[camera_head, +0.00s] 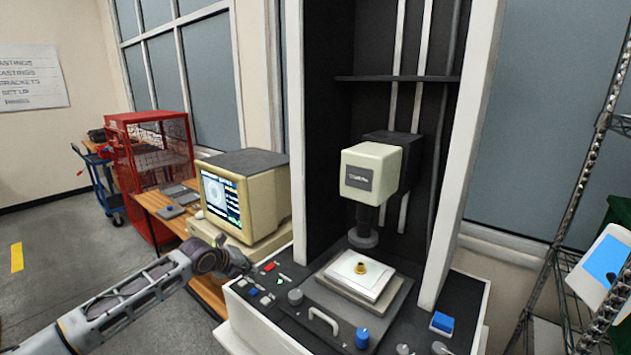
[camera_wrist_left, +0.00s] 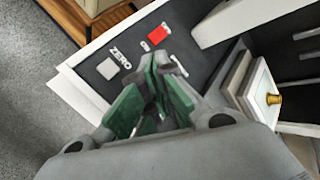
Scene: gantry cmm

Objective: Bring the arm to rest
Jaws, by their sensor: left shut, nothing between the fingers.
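My left arm (camera_head: 130,300) comes in from the lower left in the head view and reaches toward the machine's control panel. My left gripper (camera_head: 246,264) is at the panel's left edge, near the red button (camera_head: 270,266). In the left wrist view the gripper (camera_wrist_left: 165,75) has its green-padded fingers shut with nothing between them. The red button (camera_wrist_left: 158,34) and a grey button marked ZERO (camera_wrist_left: 108,68) lie on the dark panel beyond the fingertips. I cannot tell the exact gap between fingertips and panel. My right gripper is not in view.
The measuring machine's probe head (camera_head: 370,172) hangs over a white plate (camera_head: 352,280) with a small brass part (camera_head: 360,268). A beige monitor (camera_head: 243,198) stands close behind my left gripper. A red cage (camera_head: 150,165) is farther left, a wire rack (camera_head: 575,220) at right. Floor at left is clear.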

